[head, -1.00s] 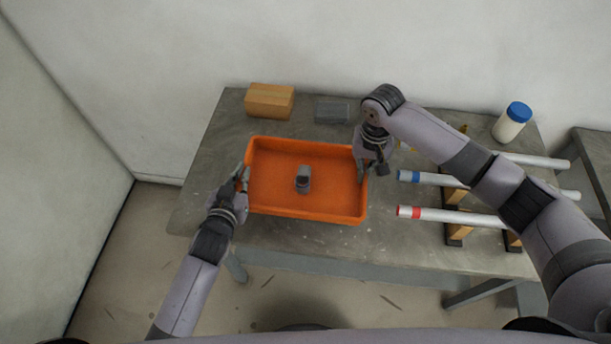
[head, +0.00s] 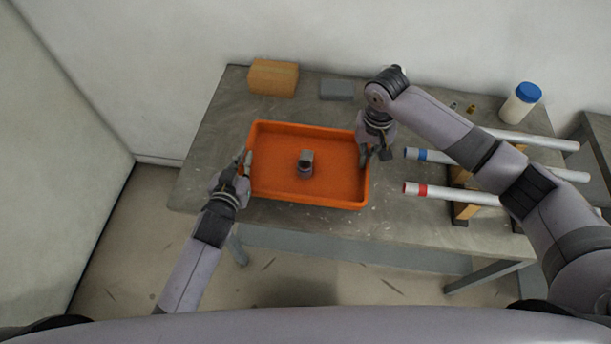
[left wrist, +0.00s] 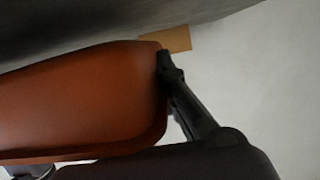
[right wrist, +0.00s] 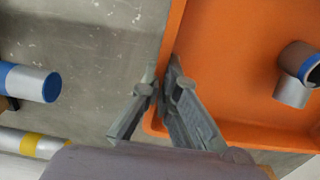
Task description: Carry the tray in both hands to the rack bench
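The orange tray (head: 330,201) is over the grey bench, with a small grey pipe-like part (head: 306,163) inside it. I cannot tell whether its underside touches the bench. My left gripper (head: 244,163) is at the tray's left wall, its fingers on both sides of the rim. In the left wrist view one dark finger (left wrist: 172,75) crosses the tray's end; the other is hidden. My right gripper (right wrist: 162,78) is shut on the right wall, one finger inside and one outside. The pipe part also shows in the right wrist view (right wrist: 295,75). The rack bench cannot be identified for certain.
Behind the tray are a cardboard box (head: 273,78) and a grey block (head: 337,90). To its right, white tubes with a blue band (head: 424,155) and a red band (head: 424,190) lie on wooden supports. A blue-capped bottle (head: 521,103) stands behind them. Another bench (head: 598,130) is far right.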

